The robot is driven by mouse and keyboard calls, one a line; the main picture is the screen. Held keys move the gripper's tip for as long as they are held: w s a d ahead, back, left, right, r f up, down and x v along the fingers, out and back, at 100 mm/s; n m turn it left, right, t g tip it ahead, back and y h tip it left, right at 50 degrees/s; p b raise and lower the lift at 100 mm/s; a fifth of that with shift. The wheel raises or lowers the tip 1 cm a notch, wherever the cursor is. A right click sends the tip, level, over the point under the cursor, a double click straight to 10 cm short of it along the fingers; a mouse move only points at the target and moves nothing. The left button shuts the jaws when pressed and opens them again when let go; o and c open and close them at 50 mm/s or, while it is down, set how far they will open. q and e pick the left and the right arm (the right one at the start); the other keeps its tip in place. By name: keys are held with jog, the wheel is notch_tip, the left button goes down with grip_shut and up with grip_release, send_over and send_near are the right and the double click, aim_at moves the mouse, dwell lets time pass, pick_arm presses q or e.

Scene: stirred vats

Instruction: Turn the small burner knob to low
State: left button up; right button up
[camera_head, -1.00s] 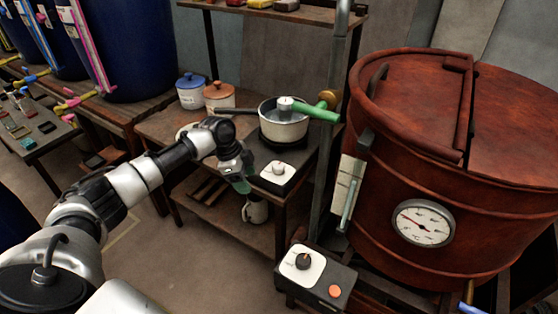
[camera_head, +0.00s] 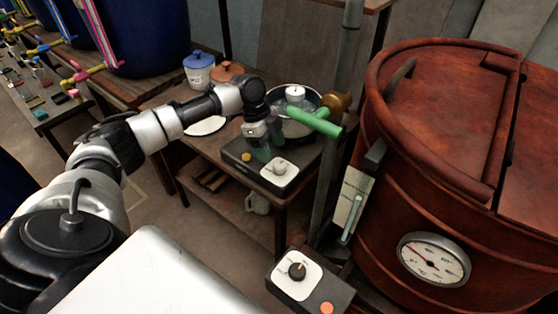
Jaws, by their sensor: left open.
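The small burner (camera_head: 234,149) stands on the wooden side table, with a pot (camera_head: 311,97) on it. Its pale round knob (camera_head: 280,167) sits on a white plate at the burner's front right corner. A yellow button is to the left of it. My left gripper (camera_head: 265,151) is open, with greenish fingertips, over the burner just behind and left of the knob. It looks apart from the knob, though the exact gap is hard to tell. The arm and gripper hide part of the burner and pot. My right gripper is not in view.
A big red-brown vat (camera_head: 455,150) with a dial gauge fills the right. A green-handled valve (camera_head: 315,121) and an upright pipe stand close right of the pot. A control box (camera_head: 291,275) with a black knob is in front. Blue-lidded and orange-lidded jars stand behind the arm.

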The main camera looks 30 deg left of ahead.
aim_at(279, 163)
pick_arm(q)
jog(key=x, duration=0.4)
jog(key=shift+w+f, duration=0.15)
jog(key=shift+f, duration=0.05)
jog(key=shift+d+f, duration=0.25)
jog(key=shift+f, duration=0.25)
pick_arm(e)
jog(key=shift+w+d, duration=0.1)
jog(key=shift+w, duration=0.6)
pick_arm(q)
jog(key=c, duration=0.9)
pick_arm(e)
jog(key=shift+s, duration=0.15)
